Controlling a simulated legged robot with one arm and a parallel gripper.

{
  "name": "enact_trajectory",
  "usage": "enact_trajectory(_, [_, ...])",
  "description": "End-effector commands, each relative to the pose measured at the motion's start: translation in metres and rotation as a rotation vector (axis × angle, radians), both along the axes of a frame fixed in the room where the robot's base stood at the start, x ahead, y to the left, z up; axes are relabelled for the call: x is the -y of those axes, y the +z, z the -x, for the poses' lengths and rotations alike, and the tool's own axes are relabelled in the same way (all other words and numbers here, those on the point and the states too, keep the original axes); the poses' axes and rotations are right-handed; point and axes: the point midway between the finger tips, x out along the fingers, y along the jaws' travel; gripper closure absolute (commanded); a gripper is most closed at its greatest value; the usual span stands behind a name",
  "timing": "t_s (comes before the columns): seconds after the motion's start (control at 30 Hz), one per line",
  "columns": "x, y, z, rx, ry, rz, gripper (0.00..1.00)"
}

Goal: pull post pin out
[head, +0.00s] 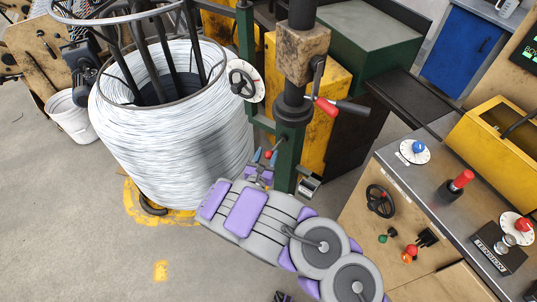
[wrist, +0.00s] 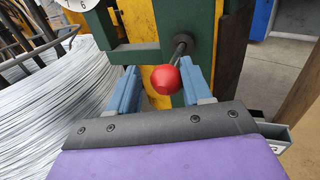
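The post pin has a round red knob (wrist: 166,80) on a thin metal rod that goes into the green post (wrist: 202,30) in the wrist view. In the head view the small red knob (head: 267,155) shows beside the green post (head: 287,160). My gripper (wrist: 160,68) has its two blue fingers apart, one on each side of the knob. A clear gap shows between the left finger and the knob. The knob looks close to the right finger; I cannot tell if they touch. In the head view my gripper (head: 264,157) is at the post's left side.
A large coil of silver wire (head: 175,130) stands to the left. A white dial (head: 246,82) and a red-handled lever (head: 325,106) are above the knob. A workbench (head: 440,190) with knobs and a tension box (head: 497,247) is at right. Grey floor is clear at lower left.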

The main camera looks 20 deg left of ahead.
Motion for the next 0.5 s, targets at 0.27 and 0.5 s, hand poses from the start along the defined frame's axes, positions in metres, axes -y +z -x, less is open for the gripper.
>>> enact_trajectory(0.27, [0.004, 0.000, -0.003, -0.001, -0.005, -0.002, 0.43])
enact_trajectory(0.5, [0.004, 0.001, 0.011, -0.002, -0.002, -0.002, 0.43])
